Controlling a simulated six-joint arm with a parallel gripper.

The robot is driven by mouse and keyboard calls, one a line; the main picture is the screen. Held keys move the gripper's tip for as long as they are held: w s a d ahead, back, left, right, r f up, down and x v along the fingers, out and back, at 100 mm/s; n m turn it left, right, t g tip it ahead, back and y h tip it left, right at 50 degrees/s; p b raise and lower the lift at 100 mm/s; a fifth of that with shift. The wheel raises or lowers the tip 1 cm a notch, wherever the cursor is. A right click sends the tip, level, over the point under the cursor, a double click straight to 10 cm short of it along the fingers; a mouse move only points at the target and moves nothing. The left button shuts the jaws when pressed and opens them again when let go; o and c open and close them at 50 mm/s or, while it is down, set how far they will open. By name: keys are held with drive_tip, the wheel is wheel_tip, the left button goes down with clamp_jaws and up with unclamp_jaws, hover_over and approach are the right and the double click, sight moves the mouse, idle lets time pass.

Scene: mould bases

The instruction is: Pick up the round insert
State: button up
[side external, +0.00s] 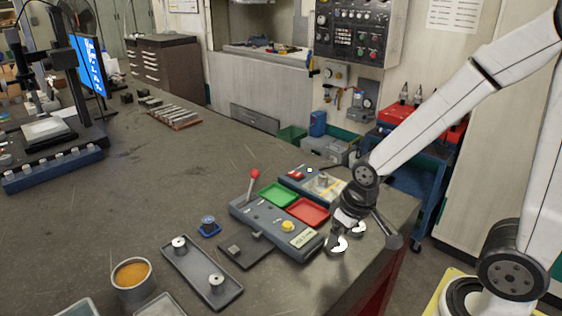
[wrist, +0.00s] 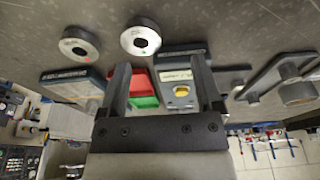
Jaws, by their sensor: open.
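Two round grey metal inserts with dark centre holes lie on the bench beside the front end of the control box. The wrist view shows the left insert (wrist: 80,40), with a small reddish mark, and the right insert (wrist: 140,38), apart from each other. In the side view they appear as a bright insert (side external: 338,244) and another insert (side external: 358,229), just under my gripper and partly hidden by it. My gripper (wrist: 162,78) is open and empty, its two dark fingers spread. The fingers are hard to make out in the side view.
The control box (side external: 272,222) has a red lever and a yellow button. Green (side external: 278,195) and red (side external: 308,211) trays sit behind it. A grey tray (side external: 198,272) with two metal cylinders and an orange-filled cup (side external: 133,280) stand left. The bench edge is close on the right.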

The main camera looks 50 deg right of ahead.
drive_tip(key=shift+w+v, duration=0.55)
drive_tip(key=shift+v, duration=2)
drive_tip(key=w+d+m+g+y, duration=0.2)
drive_tip(key=w+d+m+y, duration=0.6)
drive_tip(key=w+d+m, duration=0.65)
drive_tip(key=d+m+t+y, duration=0.5)
drive_tip(key=d+m, duration=0.3)
drive_tip(key=d, duration=0.4)
approach(323, 179)
drive_tip(key=shift+w+r, duration=0.1)
drive_tip(key=shift+w, duration=0.55)
drive_tip(key=shift+f, duration=0.25)
drive_tip(key=shift+x, duration=1.3)
